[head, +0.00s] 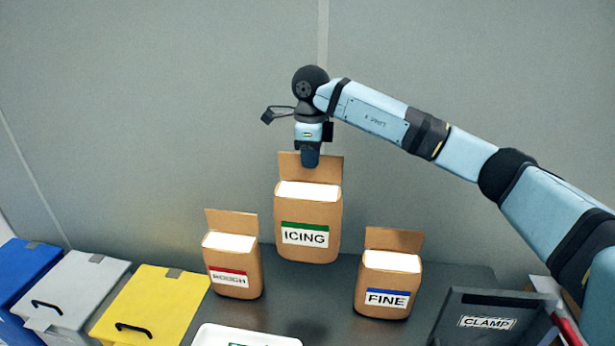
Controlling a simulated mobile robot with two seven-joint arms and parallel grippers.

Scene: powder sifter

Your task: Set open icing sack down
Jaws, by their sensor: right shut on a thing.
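The icing sack (308,220) is a brown paper sack with a green-banded ICING label, its top flap up and white powder showing at the opening. My right gripper (310,160) is above it, shut on the raised back flap. The sack hangs upright between the other two sacks and looks raised above the dark table (285,300), with a dark shadow below it. The finger contact is partly hidden by the gripper body. My left gripper is not in view.
The ROUGH sack (238,272) stands open at left and the FINE sack (388,287) open at right. A white tray (215,336) is at the front. Blue (22,275), grey (85,275) and yellow (165,290) bins are at left. A CLAMP panel (490,318) is at right.

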